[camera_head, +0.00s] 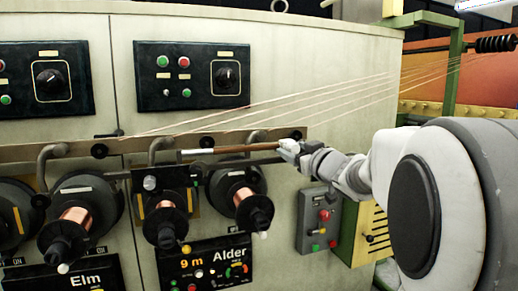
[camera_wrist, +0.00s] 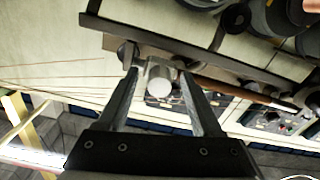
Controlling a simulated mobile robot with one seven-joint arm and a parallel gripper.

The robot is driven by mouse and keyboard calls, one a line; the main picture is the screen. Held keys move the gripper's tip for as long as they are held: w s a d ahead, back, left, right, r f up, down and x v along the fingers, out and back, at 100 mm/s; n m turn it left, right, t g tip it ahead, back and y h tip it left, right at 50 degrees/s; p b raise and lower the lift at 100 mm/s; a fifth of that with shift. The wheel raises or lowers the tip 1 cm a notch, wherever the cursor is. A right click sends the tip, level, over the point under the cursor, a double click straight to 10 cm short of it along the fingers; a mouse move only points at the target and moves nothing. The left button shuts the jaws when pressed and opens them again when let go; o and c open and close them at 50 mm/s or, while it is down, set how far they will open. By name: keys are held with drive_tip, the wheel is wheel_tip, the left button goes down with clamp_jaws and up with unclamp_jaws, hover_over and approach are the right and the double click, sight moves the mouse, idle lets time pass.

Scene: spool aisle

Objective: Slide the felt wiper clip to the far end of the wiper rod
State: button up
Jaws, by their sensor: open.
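A slim brown rod (camera_head: 232,148), which looks like the wiper rod, runs level across the front of the machine above the Alder spool. Its left end is pale. The rod also shows in the wrist view (camera_wrist: 232,91), running off to the right behind my fingers. My gripper (camera_head: 287,147) is at the rod's right end. In the wrist view my gripper (camera_wrist: 161,76) is open, with a finger on each side of a pale round-ended piece (camera_wrist: 159,92). I cannot tell whether this piece is the felt wiper clip or the rod's end. No contact is clear.
Copper spools (camera_head: 165,222) on dark hubs stand below the rod. Thin wires (camera_head: 300,103) slant up to the right above it. A grey button box (camera_head: 320,220) and the Alder panel (camera_head: 208,265) sit lower on the machine. Curved grey brackets (camera_head: 160,150) stick out near the rod's left end.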

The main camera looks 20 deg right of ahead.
idle(0.3)
clamp_jaws()
idle(1.3)
